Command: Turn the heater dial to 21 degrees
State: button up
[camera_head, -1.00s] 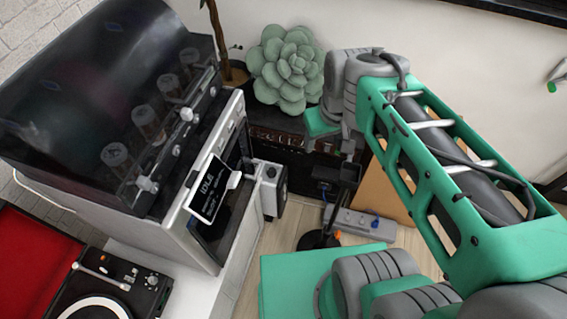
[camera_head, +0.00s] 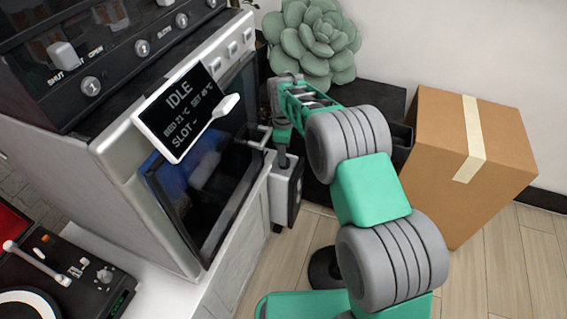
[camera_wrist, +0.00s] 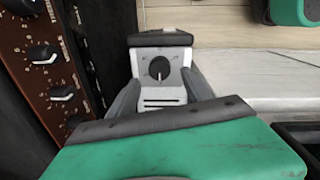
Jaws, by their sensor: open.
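The heater (camera_head: 285,196) is a small pale box with a dark side, standing low beside the oven-like cabinet in the head view. In the wrist view the heater (camera_wrist: 163,97) shows a dark round dial (camera_wrist: 159,68) with a pale pointer, close to vertical in the picture. My gripper (camera_head: 283,156) is just above the heater in the head view. In the wrist view my gripper (camera_wrist: 161,82) is open, its two grey fingers on either side of the heater's face. I cannot tell whether they touch it.
A cardboard box (camera_head: 440,165) stands at right, and a succulent (camera_head: 318,45) behind. A panel with several knobs (camera_wrist: 42,53) is close at left.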

notch_tip(320, 180, down, 4)
jog(key=shift+w+f+b, duration=0.15)
jog(key=shift+f+b, duration=0.1)
jog(key=shift+b, duration=0.35)
